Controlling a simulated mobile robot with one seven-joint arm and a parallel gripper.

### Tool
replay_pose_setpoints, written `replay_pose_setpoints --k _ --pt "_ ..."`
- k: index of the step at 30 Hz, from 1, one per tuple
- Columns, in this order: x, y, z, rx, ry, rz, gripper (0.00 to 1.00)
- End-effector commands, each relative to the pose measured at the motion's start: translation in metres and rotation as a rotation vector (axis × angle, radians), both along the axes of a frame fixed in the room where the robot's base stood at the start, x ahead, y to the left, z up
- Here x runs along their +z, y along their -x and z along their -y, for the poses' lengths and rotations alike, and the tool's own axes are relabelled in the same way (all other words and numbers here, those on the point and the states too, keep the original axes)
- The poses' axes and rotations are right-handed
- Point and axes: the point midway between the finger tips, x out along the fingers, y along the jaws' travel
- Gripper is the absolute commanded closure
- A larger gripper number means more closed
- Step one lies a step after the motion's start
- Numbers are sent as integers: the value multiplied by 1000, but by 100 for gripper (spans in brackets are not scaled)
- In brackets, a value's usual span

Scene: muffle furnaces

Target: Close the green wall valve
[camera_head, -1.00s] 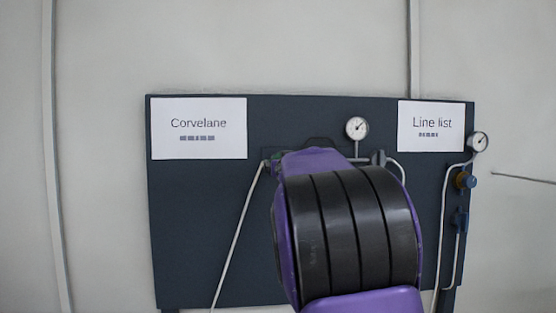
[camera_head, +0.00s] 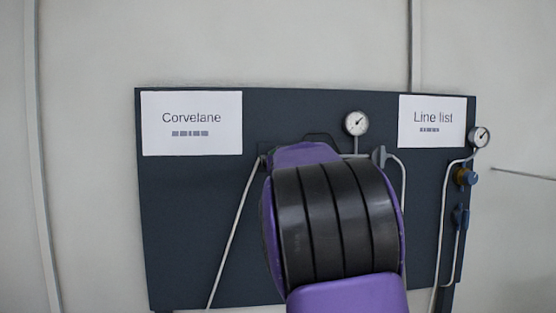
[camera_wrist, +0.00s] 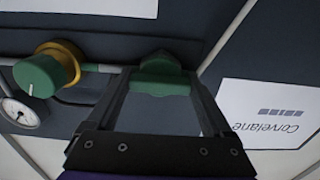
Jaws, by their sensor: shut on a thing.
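In the wrist view, the green wall valve (camera_wrist: 160,77) has a wide green handle, set in the pipe line on the dark panel. My gripper (camera_wrist: 162,82) reaches to it, with one finger on each side of the handle, and is shut on it. In the head view, my purple and black arm covers the valve and the gripper.
In the wrist view, a green knob with a gold collar (camera_wrist: 45,72) and a gauge (camera_wrist: 20,112) are beside the valve. In the head view, the dark panel (camera_head: 200,220) carries a "Corvelane" sign (camera_head: 192,123), a "Line list" sign (camera_head: 431,123) and blue valves (camera_head: 461,218) at right.

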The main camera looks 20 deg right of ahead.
Motion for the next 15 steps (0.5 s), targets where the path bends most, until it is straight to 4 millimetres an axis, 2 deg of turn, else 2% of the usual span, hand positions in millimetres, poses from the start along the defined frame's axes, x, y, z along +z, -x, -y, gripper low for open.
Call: replay_pose_setpoints --k 1,4,15 --pt "0 0 0 0 0 0 54" --pt "0 0 0 -1 0 0 71" --pt "0 0 0 0 66 -18 71"
